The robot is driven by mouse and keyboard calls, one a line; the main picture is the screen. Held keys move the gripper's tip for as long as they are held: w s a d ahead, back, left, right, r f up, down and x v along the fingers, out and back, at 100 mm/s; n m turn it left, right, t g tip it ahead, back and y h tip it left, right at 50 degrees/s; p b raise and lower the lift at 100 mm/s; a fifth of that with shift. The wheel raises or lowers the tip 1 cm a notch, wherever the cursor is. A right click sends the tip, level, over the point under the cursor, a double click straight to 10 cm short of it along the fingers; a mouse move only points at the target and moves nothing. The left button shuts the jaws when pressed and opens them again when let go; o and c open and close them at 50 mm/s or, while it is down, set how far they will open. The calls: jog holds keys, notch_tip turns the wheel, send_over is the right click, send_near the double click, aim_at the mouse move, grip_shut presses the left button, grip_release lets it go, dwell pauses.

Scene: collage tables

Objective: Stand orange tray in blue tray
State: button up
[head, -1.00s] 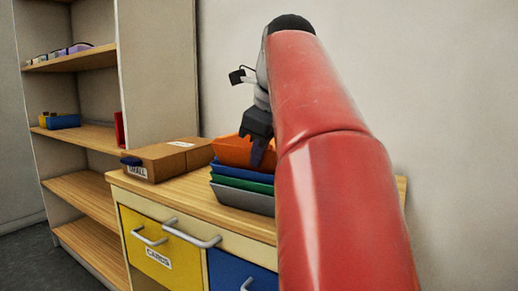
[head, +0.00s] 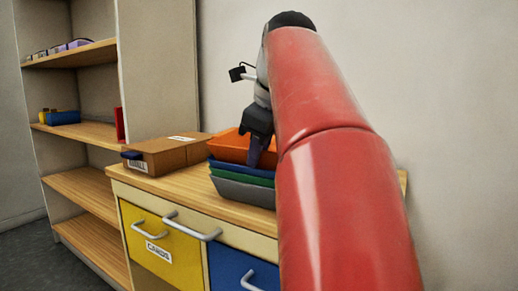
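The orange tray (head: 229,146) sits at the top of a stack of trays on the cabinet, in the head view. The blue tray (head: 226,168) is directly under it; only its rim and a strip of its side show. The orange tray looks set down into the blue one, roughly level. My gripper (head: 255,157) points down at the right part of the orange tray, with a dark finger in front of its side. The other finger and the right ends of the trays are hidden by my arm, so I cannot see whether it grips the tray.
Below the blue tray are a green tray (head: 238,178) and a grey tray (head: 238,192). A cardboard box (head: 172,155) stands left of the stack, close to it. The wooden cabinet top (head: 185,193) is bare in front. A shelf unit (head: 85,189) stands at the left.

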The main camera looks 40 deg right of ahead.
jog(key=shift+d+f, duration=0.1)
jog(key=shift+f, duration=0.3)
jog(key=p+v, duration=0.3)
jog(key=v, duration=0.5)
jog(key=shift+r, duration=0.3)
jog(key=shift+w, duration=0.1)
